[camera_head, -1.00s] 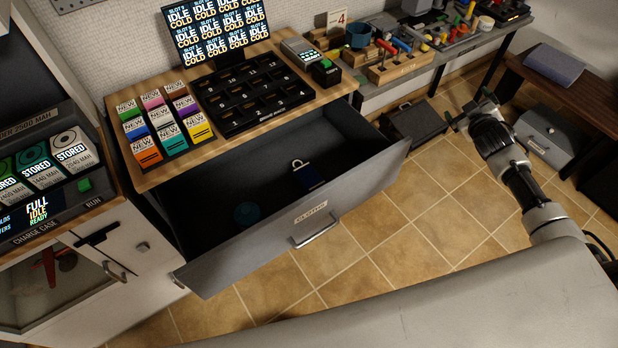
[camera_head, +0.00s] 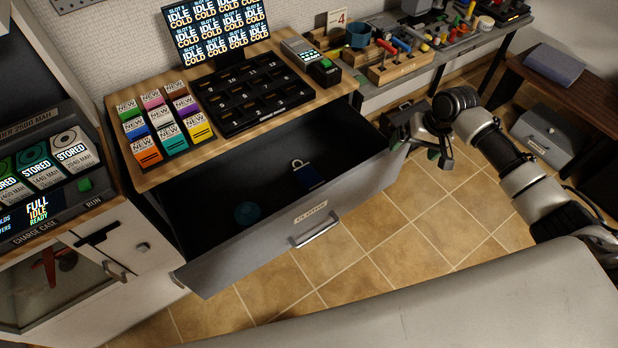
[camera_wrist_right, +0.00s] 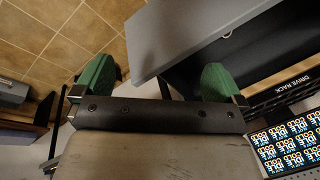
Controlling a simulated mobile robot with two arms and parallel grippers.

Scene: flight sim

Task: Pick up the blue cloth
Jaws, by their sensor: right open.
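The drawer (camera_head: 360,190) is pulled open, and inside it lies a small dark-blue item (camera_head: 308,178) with a pale loop at its top. I cannot tell if this is the blue cloth. A folded blue-grey thing (camera_head: 554,64), perhaps cloth, lies on the brown bench at the upper right. My right gripper (camera_head: 420,148) is open and empty at the drawer's right front corner. In the right wrist view its green fingers (camera_wrist_right: 160,80) are spread apart, with the drawer's grey front panel (camera_wrist_right: 190,35) beyond them. My left gripper is not in view.
The wooden top (camera_head: 165,168) above the drawer holds coloured packs and a black rack (camera_head: 252,95). A grey metal box (camera_head: 543,135) stands at the right. The tiled floor before the drawer is clear.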

